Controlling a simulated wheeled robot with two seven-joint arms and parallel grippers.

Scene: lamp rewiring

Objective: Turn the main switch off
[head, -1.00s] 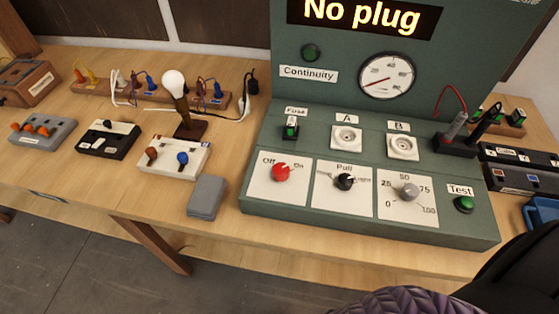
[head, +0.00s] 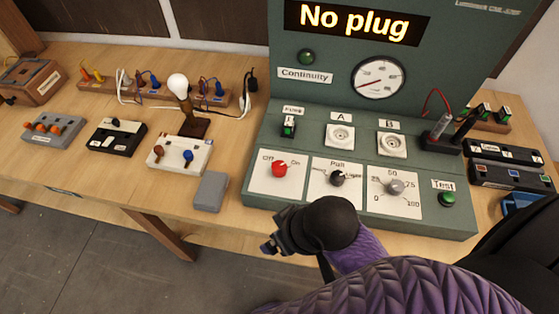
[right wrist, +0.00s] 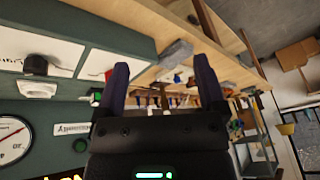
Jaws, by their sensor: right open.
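The main switch is a red knob (head: 279,169) on a white plate between the labels "Off" and "On", on the green test bench. A light mark on the knob's right side faces "On". In the head view my right gripper (head: 274,233) is in front of the bench's front edge, below the red knob and apart from it. It is open and empty. In the right wrist view its two fingers (right wrist: 162,85) are spread, and a bit of red, likely the knob, shows by the left finger. My left gripper is not in view.
The bench (head: 300,205) also carries a black "Pull" knob (head: 338,178), a grey dial (head: 395,187) and a green Test button (head: 447,198). Its display (head: 355,20) reads "No plug". A grey box (head: 210,191) lies just left of the bench. A lamp (head: 178,87) stands behind.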

